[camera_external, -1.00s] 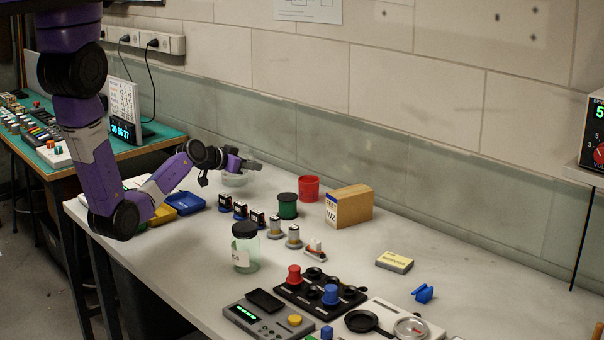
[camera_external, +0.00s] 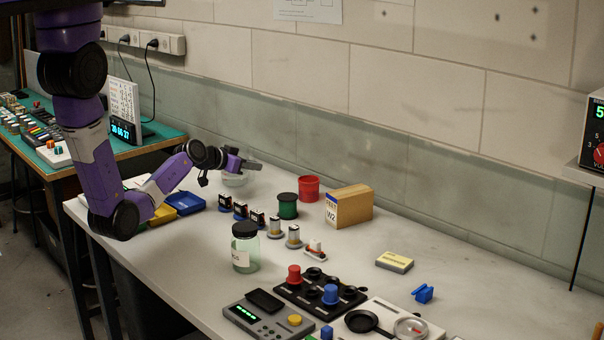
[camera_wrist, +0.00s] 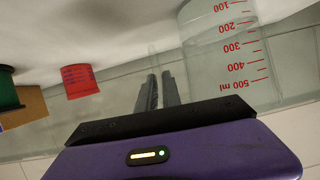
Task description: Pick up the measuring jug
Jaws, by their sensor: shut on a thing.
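The measuring jug (camera_wrist: 222,55) is clear, with red millilitre markings, at the upper right of the wrist view. In the outside view the jug (camera_external: 234,180) is a faint clear shape at the back left of the bench, partly behind my gripper. My gripper (camera_external: 252,165) is beside the jug. In the wrist view its two dark fingers (camera_wrist: 156,88) are close together, shut on a thin clear part at the jug's left side, which looks like its handle. The exact contact is hard to see. I cannot tell whether the jug is off the bench.
A red cup (camera_external: 308,188), a green spool (camera_external: 288,206) and a cardboard box (camera_external: 349,208) stand to the right. A dark-lidded jar (camera_external: 245,247) and several small parts stand nearer the front. Blue tray (camera_external: 184,203) lies to the left; the wall is behind.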

